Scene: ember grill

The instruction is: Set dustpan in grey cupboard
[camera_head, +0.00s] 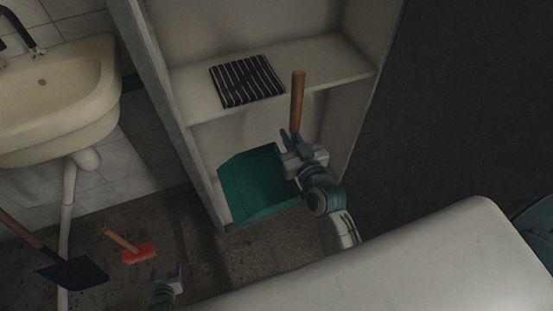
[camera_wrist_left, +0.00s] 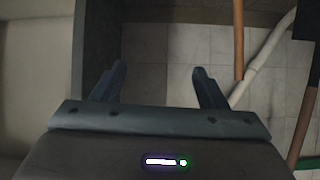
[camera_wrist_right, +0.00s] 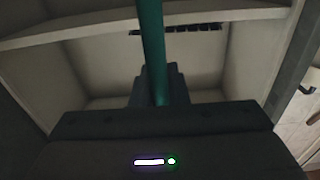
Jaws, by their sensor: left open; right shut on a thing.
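The dustpan has a green pan (camera_head: 255,187) and a wooden handle (camera_head: 298,92). My right gripper (camera_head: 298,152) is shut on its handle, which stands near upright. The handle's green part (camera_wrist_right: 152,45) shows between the fingers in the right wrist view. The pan is at the lower opening of the open grey cupboard (camera_head: 190,110), below its shelf; I cannot tell whether it rests on the bottom. My left gripper (camera_head: 168,284) is open and empty, low at the left of the cupboard; its spread fingers show in the left wrist view (camera_wrist_left: 158,85).
A cream sink (camera_head: 60,100) with a drain pipe hangs at the left. A black shovel (camera_head: 75,273) and a red-headed brush (camera_head: 139,253) with a wooden handle are below it.

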